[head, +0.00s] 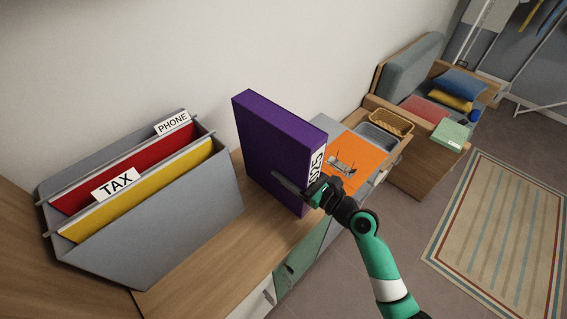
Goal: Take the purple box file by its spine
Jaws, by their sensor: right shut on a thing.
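The purple box file (268,143) stands upright on the wooden cabinet top, in the middle of the head view. Its white spine label (316,162) faces right and is partly hidden by my gripper. My right gripper (304,190) is shut on the box file at its spine edge, with one dark finger lying along the near purple side. The other finger is mostly hidden behind the file. My left gripper is not in view.
A grey file holder (190,205) with red and yellow folders tabbed PHONE and TAX stands to the left. An orange sheet (357,160) lies just right of the file. A wicker basket (390,121) and grey tray (378,139) are behind it. A wall runs behind.

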